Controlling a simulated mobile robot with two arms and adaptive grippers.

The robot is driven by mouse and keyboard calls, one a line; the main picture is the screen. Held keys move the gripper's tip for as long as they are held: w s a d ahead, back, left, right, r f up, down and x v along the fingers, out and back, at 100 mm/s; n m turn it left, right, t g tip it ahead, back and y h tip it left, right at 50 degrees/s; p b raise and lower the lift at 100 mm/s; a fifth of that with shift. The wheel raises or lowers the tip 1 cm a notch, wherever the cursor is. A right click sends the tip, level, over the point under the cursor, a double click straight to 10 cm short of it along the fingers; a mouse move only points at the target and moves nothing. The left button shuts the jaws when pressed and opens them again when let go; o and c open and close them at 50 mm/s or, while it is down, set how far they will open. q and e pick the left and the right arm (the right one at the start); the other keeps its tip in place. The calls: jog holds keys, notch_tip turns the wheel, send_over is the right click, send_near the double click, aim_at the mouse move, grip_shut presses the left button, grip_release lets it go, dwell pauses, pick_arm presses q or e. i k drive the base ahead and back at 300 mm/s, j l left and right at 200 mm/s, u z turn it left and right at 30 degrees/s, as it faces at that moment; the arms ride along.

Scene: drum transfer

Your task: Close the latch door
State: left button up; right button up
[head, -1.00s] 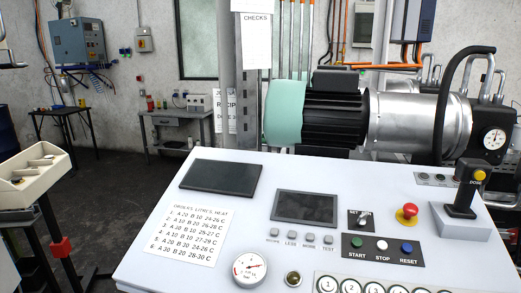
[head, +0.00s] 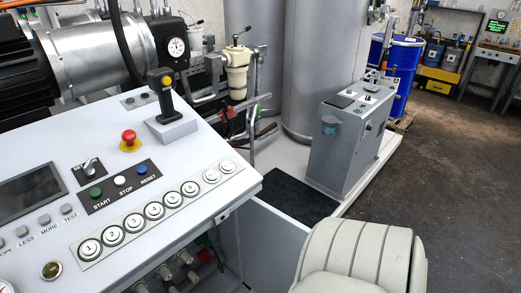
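I cannot make out a latch door in the head view. A grey cabinet (head: 342,150) with small controls on its sloped top stands right of centre; whether it has a latch door is too small to tell. The white control console (head: 165,178) fills the left side, with a red stop button (head: 130,138), a joystick (head: 162,85) and a row of round numbered buttons. Neither of my grippers is in view.
A pale ribbed, rounded seat-like shape (head: 360,258) blocks the bottom right foreground. A black mat (head: 298,197) lies before the cabinet. A blue drum (head: 403,70) stands behind it. Bare dark floor (head: 462,170) is open at the right.

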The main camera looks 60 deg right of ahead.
aim_at(272, 242)
jog(key=k+l, duration=0.2)
jog(key=k, duration=0.3)
jog(key=k+l+u, duration=0.15)
jog(key=k, duration=0.35)
jog(key=k+l, duration=0.15)
jog(key=l, duration=0.3)
jog(key=k+l+u, duration=0.1)
jog(key=l, duration=0.3)
jog(key=k+l+u, duration=0.1)
jog(key=l, duration=0.35)
jog(key=k+l, duration=0.25)
jog(key=l, duration=0.15)
jog(key=k+l+u, duration=0.1)
jog(key=l, duration=0.3)
jog(key=l+u, duration=0.1)
jog(key=l, duration=1.2)
jog(key=i, duration=0.05)
